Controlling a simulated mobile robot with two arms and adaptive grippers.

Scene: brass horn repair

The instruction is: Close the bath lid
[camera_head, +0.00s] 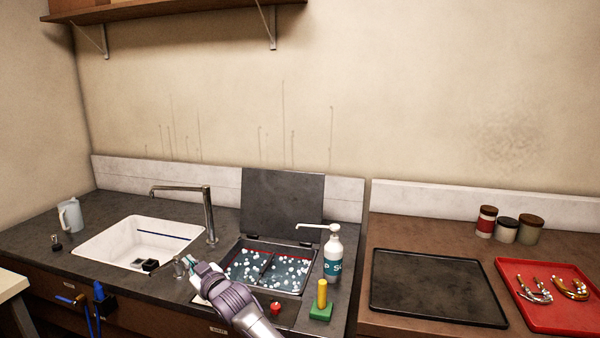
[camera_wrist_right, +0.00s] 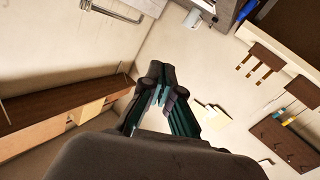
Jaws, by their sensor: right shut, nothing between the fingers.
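The bath (camera_head: 268,268) is a sunken, divided tub in the dark counter, filled with bluish liquid and white floating balls. Its dark grey bath lid (camera_head: 282,205) stands open, upright behind the tub near the splashback. My right gripper (camera_head: 186,264) is shut and empty, to the left of the bath's front left corner and near the sink's right edge. It also shows shut in the right wrist view (camera_wrist_right: 158,92), with neither bath nor lid recognisable there. My right forearm passes in front of the bath's near left corner. My left gripper is not in view.
A white soap bottle (camera_head: 333,256) with a long spout stands at the bath's right edge. A green block with a yellow handle (camera_head: 321,300) and a red knob (camera_head: 276,308) are in front. A white sink (camera_head: 100,240) and tall faucet (camera_head: 209,215) lie left.

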